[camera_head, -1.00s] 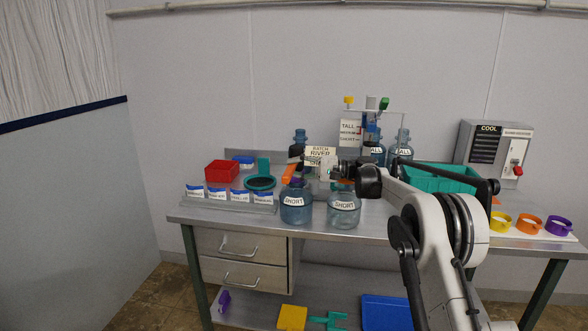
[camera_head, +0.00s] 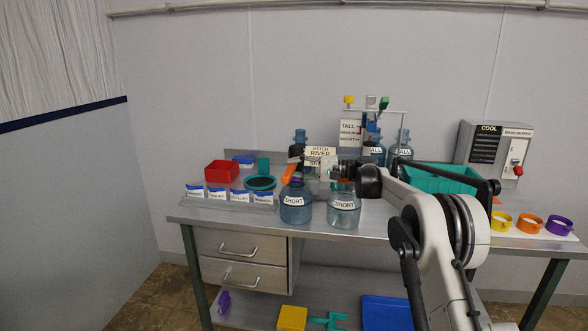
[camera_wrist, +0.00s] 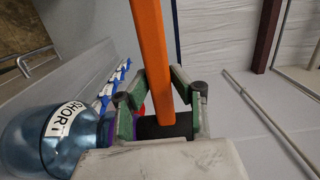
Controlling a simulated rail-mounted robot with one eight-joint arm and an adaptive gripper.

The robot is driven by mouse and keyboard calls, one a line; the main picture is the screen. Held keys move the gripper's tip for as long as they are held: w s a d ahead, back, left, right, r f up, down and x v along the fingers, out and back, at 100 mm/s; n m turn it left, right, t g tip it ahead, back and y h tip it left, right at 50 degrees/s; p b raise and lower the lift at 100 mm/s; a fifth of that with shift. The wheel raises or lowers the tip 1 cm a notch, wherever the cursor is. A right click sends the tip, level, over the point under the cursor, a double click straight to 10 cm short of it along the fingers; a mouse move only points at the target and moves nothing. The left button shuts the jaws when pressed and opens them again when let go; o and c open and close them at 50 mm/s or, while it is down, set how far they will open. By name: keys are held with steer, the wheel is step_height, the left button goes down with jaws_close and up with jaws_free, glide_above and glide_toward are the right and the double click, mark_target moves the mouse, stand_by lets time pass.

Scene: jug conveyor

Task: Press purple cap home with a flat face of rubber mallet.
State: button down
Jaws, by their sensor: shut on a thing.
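My gripper (camera_head: 333,171) is shut on the rubber mallet, above and behind the two front jugs. The mallet's orange bar (camera_head: 288,173) shows above the left short jug (camera_head: 296,206). In the wrist view the orange bar (camera_wrist: 152,55) runs up from between my fingers (camera_wrist: 160,103), with a black part (camera_wrist: 165,127) at its lower end. The blue jug (camera_wrist: 38,142) with a SHORT label is at the left there. A purple bit (camera_wrist: 109,131), likely the purple cap, shows at its neck, mostly hidden by my gripper. I cannot tell whether the mallet touches it or how the cap sits.
A second short jug (camera_head: 343,209) stands right of the first. Tall jugs (camera_head: 401,146) and a sign (camera_head: 320,154) stand behind. A red bin (camera_head: 221,171) and labelled holders (camera_head: 229,199) are left. A teal crate (camera_head: 440,179) and coloured rings (camera_head: 530,224) are right.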

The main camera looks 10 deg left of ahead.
steer(key=shift+r, duration=0.1)
stand_by(0.3)
steer(key=shift+r+p, duration=1.35)
steer(key=shift+r, duration=2.05)
